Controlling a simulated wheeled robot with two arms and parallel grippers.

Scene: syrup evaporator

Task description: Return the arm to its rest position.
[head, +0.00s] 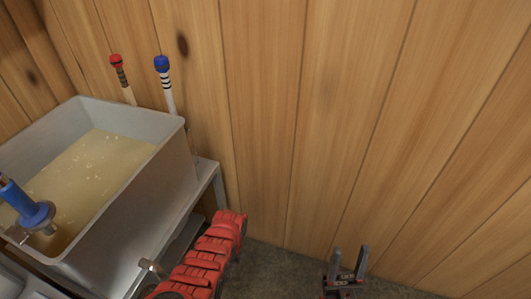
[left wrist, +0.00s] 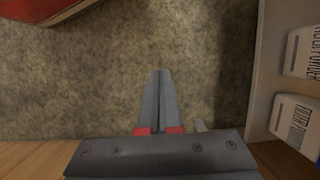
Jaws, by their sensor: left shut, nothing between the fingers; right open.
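My left arm (head: 205,262) shows red in the head view, beside the evaporator pan's stand. I cannot make out its fingers in that view. In the left wrist view my left gripper (left wrist: 161,72) is shut with its fingers together and empty, over bare grey-brown floor. My right gripper (head: 347,264) is open and empty at the bottom of the head view, with its two dark fingers pointing up in the picture, in front of the wood wall.
A grey pan (head: 155,180) of pale yellow liquid (head: 90,175) stands at left. A blue-topped instrument (head: 35,212) is at its near edge. Red-capped (head: 117,68) and blue-capped (head: 163,72) rods stand behind. White labelled packages (left wrist: 300,52) sit right in the left wrist view. Wood wall (head: 330,110) lies beyond.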

